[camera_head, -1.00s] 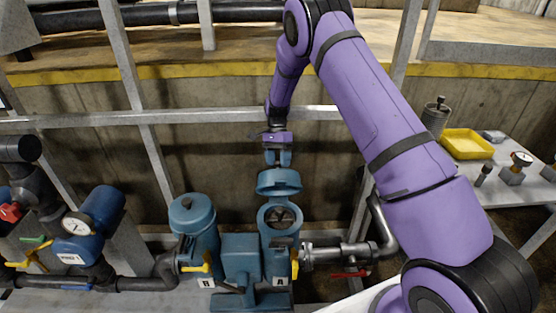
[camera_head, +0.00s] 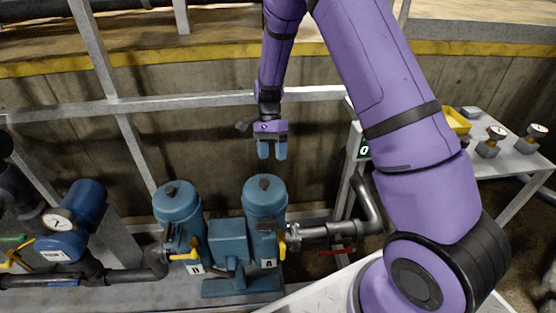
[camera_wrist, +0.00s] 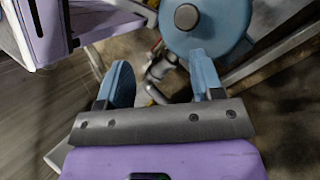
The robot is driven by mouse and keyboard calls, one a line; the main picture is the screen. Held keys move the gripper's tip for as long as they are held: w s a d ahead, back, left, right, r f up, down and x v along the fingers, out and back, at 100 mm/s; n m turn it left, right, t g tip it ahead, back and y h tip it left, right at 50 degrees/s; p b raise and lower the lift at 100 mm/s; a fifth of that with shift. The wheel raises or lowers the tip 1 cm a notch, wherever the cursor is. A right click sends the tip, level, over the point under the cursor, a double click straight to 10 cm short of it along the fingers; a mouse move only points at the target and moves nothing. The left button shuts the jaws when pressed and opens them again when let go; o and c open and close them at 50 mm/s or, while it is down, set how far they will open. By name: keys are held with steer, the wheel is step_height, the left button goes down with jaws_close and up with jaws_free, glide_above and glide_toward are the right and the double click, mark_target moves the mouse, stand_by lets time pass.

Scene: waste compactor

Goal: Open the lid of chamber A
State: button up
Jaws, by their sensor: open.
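Chamber A (camera_head: 265,222) is the right of two blue upright cylinders, with an "A" label low on its front. Its domed lid (camera_head: 264,190) with a dark knob sits shut on top. My gripper (camera_head: 272,153) is above and slightly behind this lid, pointing down, open, empty and apart from it. In the wrist view my open gripper (camera_wrist: 160,62) shows two blue fingers with nothing between the tips. A round blue lid with a dark knob (camera_wrist: 187,16) shows beyond the fingers there; I cannot tell for certain which chamber's it is.
Chamber B (camera_head: 181,222), also lidded, stands to the left. A pipe with a red-handled valve (camera_head: 340,232) runs right from chamber A. A grey rail (camera_head: 180,100) crosses behind. A side table (camera_head: 510,165) with a yellow tray (camera_head: 456,121) and gauges is at right.

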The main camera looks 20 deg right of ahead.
steer(key=s, duration=0.4)
steer(key=shift+s+a+r, duration=0.1)
steer(key=shift+s+r, duration=0.1)
steer(key=shift+s, duration=0.1)
